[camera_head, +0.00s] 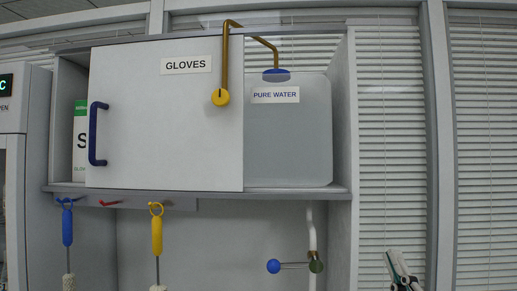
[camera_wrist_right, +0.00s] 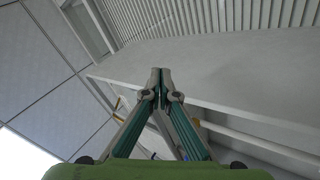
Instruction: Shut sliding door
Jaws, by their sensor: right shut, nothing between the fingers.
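The sliding door (camera_head: 165,130) is a pale grey panel labelled GLOVES, in the middle of the wall cabinet in the head view. It has a blue vertical handle (camera_head: 93,134) near its left edge. A gap to the left of the door shows part of a white and green box (camera_head: 80,150); the rest of the box is hidden behind the door. My right gripper (camera_head: 394,255) is at the lower right, well apart from the door and handle. In the wrist view its fingertips (camera_wrist_right: 160,73) are together and empty. My left gripper is not in view.
A PURE WATER tank (camera_head: 290,145) stands at the cabinet's right. A brass tap (camera_head: 228,60) with a yellow knob hangs in front of the door's right part. Blue-handled (camera_head: 67,226) and yellow-handled (camera_head: 157,235) brushes hang below. A blue-knobbed valve lever (camera_head: 273,266) sticks out by a pipe.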

